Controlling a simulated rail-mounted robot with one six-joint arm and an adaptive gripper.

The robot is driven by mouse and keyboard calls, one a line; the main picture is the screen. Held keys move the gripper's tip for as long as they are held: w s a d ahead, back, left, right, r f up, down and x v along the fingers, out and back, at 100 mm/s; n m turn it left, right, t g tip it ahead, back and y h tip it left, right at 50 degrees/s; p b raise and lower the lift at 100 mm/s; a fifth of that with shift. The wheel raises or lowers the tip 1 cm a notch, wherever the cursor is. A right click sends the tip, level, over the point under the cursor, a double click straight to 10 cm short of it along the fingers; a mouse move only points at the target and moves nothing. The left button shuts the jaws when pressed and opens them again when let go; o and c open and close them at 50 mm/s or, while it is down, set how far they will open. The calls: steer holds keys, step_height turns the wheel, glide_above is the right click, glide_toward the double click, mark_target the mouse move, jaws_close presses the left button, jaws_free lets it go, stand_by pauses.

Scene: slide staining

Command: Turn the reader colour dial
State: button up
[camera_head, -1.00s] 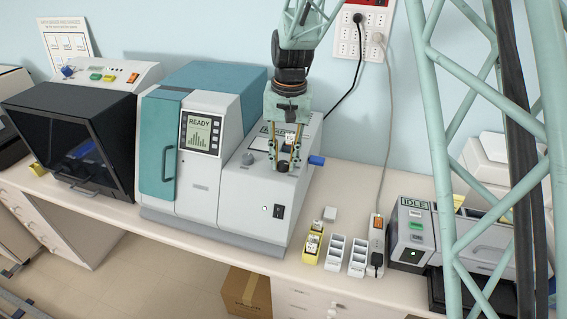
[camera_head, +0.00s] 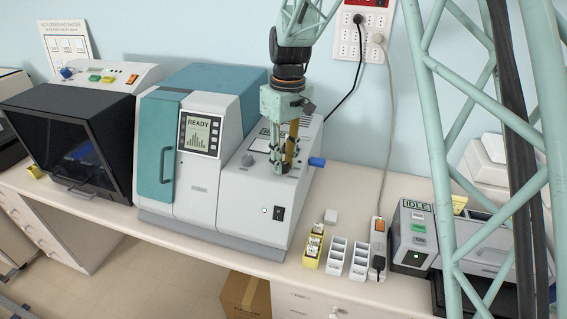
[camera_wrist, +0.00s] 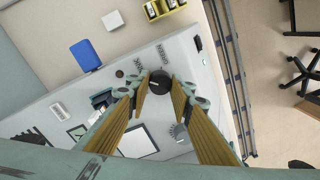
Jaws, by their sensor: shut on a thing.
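The reader (camera_head: 262,205) is a white benchtop machine with a low sloped section. On this section a black round dial (camera_wrist: 160,83) shows in the wrist view, between my fingertips. My gripper (camera_head: 281,168) points down onto the top of the reader and is shut on the dial; its fingertips (camera_wrist: 159,82) sit on either side of it. In the head view the gripper hides the dial. A grey knob (camera_head: 247,159) stands apart on the same panel, left of my gripper; it also shows in the wrist view (camera_wrist: 180,132).
A blue lever (camera_head: 317,162) sticks out on the reader's right side. A teal-doored unit with a READY screen (camera_head: 199,134) stands at left. White racks (camera_head: 335,255) and a yellow rack (camera_head: 312,251) stand on the bench at right. An IDLE machine (camera_head: 414,235) is farther right.

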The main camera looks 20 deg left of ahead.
mark_target(284, 162)
steer(key=n, duration=0.4)
steer(key=shift+n+h+b, duration=0.3)
steer(key=shift+n+b, duration=0.05)
steer(key=shift+n, duration=1.85)
steer(key=o, duration=0.9)
steer(key=shift+r, duration=0.1)
steer(key=shift+w+a+r, duration=0.1)
steer(key=shift+w+r, duration=0.1)
steer(key=shift+r, duration=2.75)
steer(key=shift+w+r, duration=0.15)
steer(key=shift+r, duration=2.8)
